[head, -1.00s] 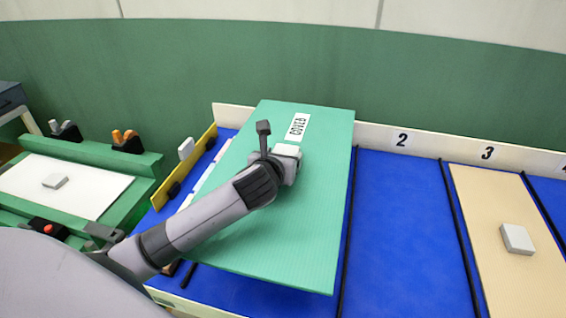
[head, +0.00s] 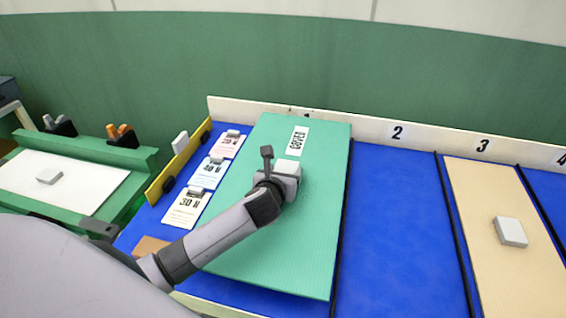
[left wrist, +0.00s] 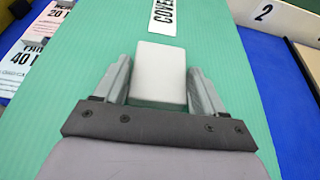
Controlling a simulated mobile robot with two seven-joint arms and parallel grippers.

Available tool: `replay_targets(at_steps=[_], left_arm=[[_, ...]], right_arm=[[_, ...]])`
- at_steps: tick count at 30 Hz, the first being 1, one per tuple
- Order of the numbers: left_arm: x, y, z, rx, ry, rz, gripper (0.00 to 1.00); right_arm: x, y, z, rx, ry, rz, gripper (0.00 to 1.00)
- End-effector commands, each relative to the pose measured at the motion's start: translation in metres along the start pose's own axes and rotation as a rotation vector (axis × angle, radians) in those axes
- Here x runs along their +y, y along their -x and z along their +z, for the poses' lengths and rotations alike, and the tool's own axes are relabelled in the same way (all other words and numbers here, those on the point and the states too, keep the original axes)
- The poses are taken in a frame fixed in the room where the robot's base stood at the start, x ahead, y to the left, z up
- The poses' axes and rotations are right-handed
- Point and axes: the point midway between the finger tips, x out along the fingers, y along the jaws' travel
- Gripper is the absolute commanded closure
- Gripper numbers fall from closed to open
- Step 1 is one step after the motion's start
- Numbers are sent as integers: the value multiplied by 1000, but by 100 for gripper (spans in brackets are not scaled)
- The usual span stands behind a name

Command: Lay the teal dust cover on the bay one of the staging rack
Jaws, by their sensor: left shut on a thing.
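The teal dust cover (head: 300,235) is a ribbed flat panel with a white "COVER" label (head: 298,140) near its far end. It lies over, or just above, bay one at the left end of the blue staging rack (head: 395,240); I cannot tell whether it touches. The bay's number is mostly hidden behind its far edge. My left gripper (head: 285,172) is shut on the cover's white block handle (head: 289,167). In the left wrist view both fingers flank the handle (left wrist: 160,75), with the cover (left wrist: 80,75) beneath. My right gripper is not in view.
Cards (head: 187,207) with clips lie left of the cover, beside a yellow strip (head: 180,162). Bay two is bare blue. A tan panel with a white handle (head: 510,232) lies in bay three. A green stand with a white panel (head: 60,185) is at left.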

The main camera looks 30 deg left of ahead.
Motion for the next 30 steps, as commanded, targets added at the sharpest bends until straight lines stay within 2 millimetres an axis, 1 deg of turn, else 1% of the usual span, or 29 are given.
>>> replay_targets(at_steps=[1, 3, 8, 12, 19, 30], left_arm=[[0, -2, -5, -1, -1, 0, 74], [0, -7, -16, -2, 0, -1, 74], [0, -14, -33, -3, 0, -1, 74], [0, -19, -45, -4, 1, -1, 74], [0, -22, -53, -3, 0, -1, 74], [0, -22, -53, -3, 0, -1, 74]], right_arm=[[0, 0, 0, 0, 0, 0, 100], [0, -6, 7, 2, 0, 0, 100], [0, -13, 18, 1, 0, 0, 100], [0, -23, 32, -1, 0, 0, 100], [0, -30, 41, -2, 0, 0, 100], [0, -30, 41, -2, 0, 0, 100]])
